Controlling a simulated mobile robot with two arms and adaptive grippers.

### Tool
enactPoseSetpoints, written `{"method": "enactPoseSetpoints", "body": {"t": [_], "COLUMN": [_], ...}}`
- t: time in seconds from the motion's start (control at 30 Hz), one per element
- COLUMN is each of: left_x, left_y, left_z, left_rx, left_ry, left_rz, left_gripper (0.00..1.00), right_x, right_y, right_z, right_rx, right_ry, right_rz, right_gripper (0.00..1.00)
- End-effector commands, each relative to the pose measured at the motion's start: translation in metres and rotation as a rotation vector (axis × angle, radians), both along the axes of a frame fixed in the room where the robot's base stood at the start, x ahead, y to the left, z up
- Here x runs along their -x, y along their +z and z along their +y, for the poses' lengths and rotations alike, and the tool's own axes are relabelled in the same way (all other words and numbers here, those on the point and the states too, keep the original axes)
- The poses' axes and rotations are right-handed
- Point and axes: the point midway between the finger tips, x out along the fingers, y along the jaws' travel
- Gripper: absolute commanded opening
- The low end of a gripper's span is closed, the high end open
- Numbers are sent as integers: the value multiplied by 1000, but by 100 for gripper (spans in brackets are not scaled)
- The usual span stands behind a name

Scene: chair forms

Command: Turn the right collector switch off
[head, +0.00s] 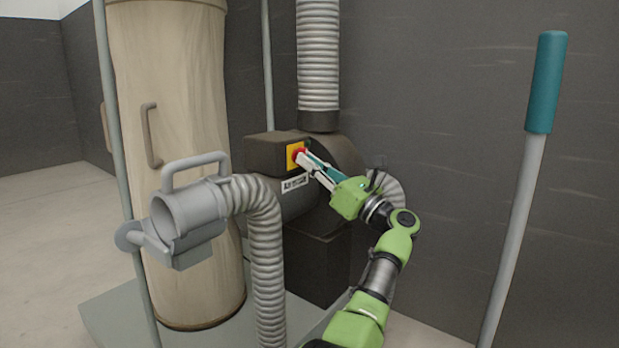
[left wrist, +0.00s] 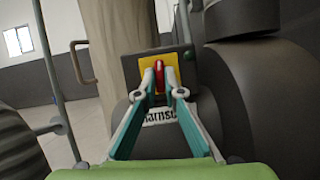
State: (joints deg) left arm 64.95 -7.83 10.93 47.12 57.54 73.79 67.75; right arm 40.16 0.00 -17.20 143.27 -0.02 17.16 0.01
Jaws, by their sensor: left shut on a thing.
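The collector switch is a red knob (head: 297,149) on a yellow plate (head: 291,158), set on the end of a dark box (head: 270,152) on the dust collector. In the left wrist view the red knob (left wrist: 159,75) stands upright in the middle of the yellow plate (left wrist: 172,76). My left gripper (head: 303,156) reaches it from the right in the head view. Its fingertips (left wrist: 160,86) are shut on the red knob, one on each side, and cover part of it. My right gripper is not in view.
A tall beige filter bag (head: 185,80) with handles stands left of the switch. A grey hose (head: 262,250) with a grey nozzle (head: 188,212) hangs in front. A teal-gripped pole (head: 545,85) stands at right. Another grey hose (head: 318,60) rises above the collector, before a dark wall.

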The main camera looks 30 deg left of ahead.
Motion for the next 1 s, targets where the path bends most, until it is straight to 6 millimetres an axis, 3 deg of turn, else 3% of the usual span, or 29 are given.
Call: {"method": "enactPoseSetpoints", "body": {"t": [0.2,0.77,0.87,1.0], "left_x": [-1,-1,-1,-1], "left_y": [-3,-1,-1,-1], "left_z": [0,0,0,0], "left_rx": [8,12,12,11], "left_ry": [1,1,0,0], "left_rz": [-77,-108,-108,-108], "left_gripper": [0,0,26,26], "right_x": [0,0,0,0], "right_y": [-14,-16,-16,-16], "right_z": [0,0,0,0], "right_rx": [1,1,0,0], "right_ry": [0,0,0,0], "right_rz": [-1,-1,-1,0], "right_gripper": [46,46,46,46]}}
